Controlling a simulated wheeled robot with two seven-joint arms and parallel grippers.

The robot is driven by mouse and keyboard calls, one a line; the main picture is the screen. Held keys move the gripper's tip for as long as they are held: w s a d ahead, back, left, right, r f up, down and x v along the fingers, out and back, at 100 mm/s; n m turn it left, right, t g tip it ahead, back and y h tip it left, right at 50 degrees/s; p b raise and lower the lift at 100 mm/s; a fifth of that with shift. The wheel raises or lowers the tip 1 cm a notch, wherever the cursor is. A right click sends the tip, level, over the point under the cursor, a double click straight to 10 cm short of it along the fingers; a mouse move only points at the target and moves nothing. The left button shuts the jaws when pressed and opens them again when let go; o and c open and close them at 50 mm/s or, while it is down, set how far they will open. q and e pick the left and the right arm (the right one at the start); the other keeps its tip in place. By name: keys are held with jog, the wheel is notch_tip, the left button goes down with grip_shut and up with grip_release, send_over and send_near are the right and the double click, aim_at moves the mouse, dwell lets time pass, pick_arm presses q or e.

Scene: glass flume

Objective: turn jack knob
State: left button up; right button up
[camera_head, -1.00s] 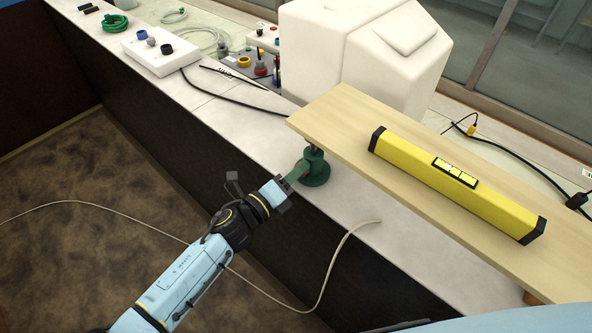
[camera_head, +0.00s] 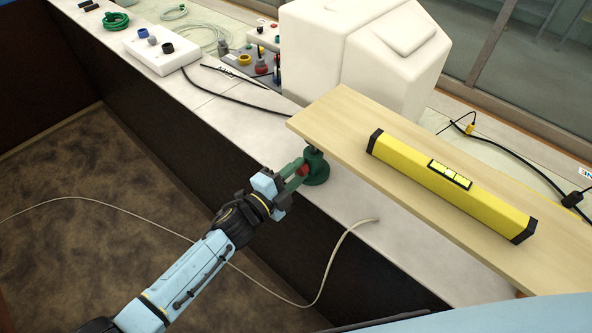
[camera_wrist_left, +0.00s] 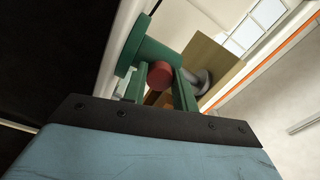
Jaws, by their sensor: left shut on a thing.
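A green jack (camera_head: 317,170) stands on the light bench under the near left end of a wooden board (camera_head: 345,115). Its red knob (camera_head: 304,169) faces my left arm. My left gripper (camera_head: 298,172) has its green fingers shut on the knob. In the left wrist view, the red knob (camera_wrist_left: 160,74) shows between the two fingers (camera_wrist_left: 160,92), with the green jack (camera_wrist_left: 148,52) behind it. A yellow level (camera_head: 410,165) with black ends lies along the board. Its bubble is too small to read. My right gripper is out of view.
A white block-shaped container (camera_head: 365,55) stands behind the board. A pale hose (camera_head: 335,255) hangs over the bench's front edge near my arm. A white box with knobs (camera_head: 150,50) and coiled cables lie further left. The bench left of the jack is mostly clear.

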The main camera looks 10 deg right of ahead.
pick_arm(q)
jog(key=shift+n, duration=0.4)
jog(key=o, duration=1)
jog(key=shift+f, duration=0.1)
